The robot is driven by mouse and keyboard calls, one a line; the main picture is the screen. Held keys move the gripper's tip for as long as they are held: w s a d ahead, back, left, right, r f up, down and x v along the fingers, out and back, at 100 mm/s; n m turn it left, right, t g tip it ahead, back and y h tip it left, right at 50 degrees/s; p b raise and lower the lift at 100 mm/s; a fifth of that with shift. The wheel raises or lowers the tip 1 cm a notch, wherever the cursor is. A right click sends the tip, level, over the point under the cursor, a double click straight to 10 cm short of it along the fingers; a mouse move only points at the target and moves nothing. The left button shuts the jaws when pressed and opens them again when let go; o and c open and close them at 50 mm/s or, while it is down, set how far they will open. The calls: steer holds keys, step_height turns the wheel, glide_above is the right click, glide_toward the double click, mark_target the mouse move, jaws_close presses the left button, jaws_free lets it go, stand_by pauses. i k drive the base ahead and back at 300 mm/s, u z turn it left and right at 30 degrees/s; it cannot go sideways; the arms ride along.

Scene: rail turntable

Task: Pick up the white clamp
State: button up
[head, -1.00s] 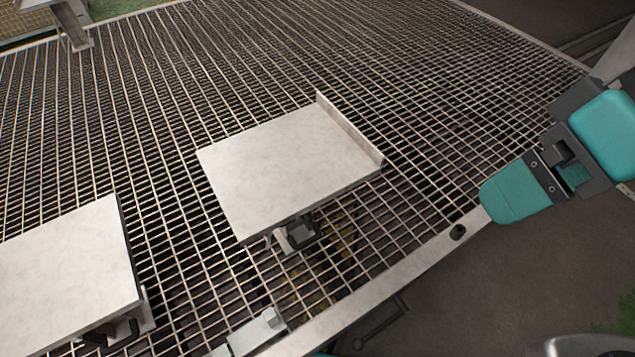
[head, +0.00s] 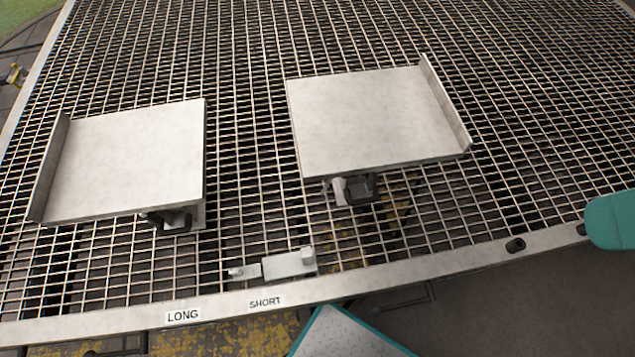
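I cannot clearly make out a white clamp. A small pale metal piece (head: 288,264) with a raised block at its right end lies on the grating by the front rim, above the SHORT label; I cannot tell whether it is the clamp. A rounded teal part (head: 612,220), which looks like part of my arm, shows at the right edge, well to the right of that piece. No gripper fingers show in this view.
The grated turntable deck (head: 245,190) fills most of the view. Two pale plates, a left one (head: 130,160) and a right one (head: 370,120), stand on it with dark brackets beneath. The front rim (head: 420,267) carries LONG (head: 183,316) and SHORT (head: 265,302) labels. Bare grating separates the plates.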

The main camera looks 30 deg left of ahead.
mark_target(283, 267)
steer(key=u, duration=0.5)
steer(key=k, duration=1.15)
steer(key=u, duration=0.35)
steer(key=i, duration=0.7)
steer(key=u, duration=1.9)
steer(key=k, duration=0.4)
steer(key=z, duration=0.8)
